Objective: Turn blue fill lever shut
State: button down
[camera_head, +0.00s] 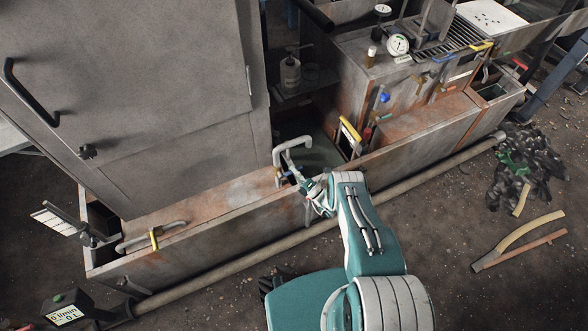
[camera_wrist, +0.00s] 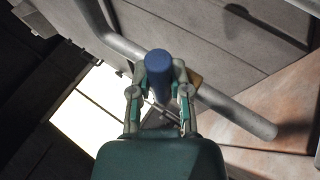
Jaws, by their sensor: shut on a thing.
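The blue fill lever (camera_wrist: 158,63) shows in the wrist view as a round blue end between my fingers. My gripper (camera_wrist: 160,82) is shut on it, one finger on each side. A brass-coloured piece (camera_wrist: 195,79) shows just right of the lever, by a grey pipe. In the head view my gripper (camera_head: 291,176) is at the trough's rim, below a bent pale pipe (camera_head: 291,144). There the lever is small and mostly hidden by my gripper, so its angle is hard to tell.
A rusty trough (camera_head: 210,237) runs along a large grey cabinet (camera_head: 140,90). A pipe with a yellow lever (camera_head: 153,239) lies at its left. A flow display (camera_head: 68,312) stands front left. At right are valves with a blue knob (camera_head: 384,97), and hoses (camera_head: 518,241) on the floor.

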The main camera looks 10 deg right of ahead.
jog(key=shift+f+m+t+h, duration=0.25)
jog(key=shift+m+t+h, duration=0.15)
jog(key=shift+m+t, duration=0.25)
jog(key=shift+m, duration=0.25)
jog(key=c, duration=0.6)
grip_release()
jog(key=shift+f, duration=0.1)
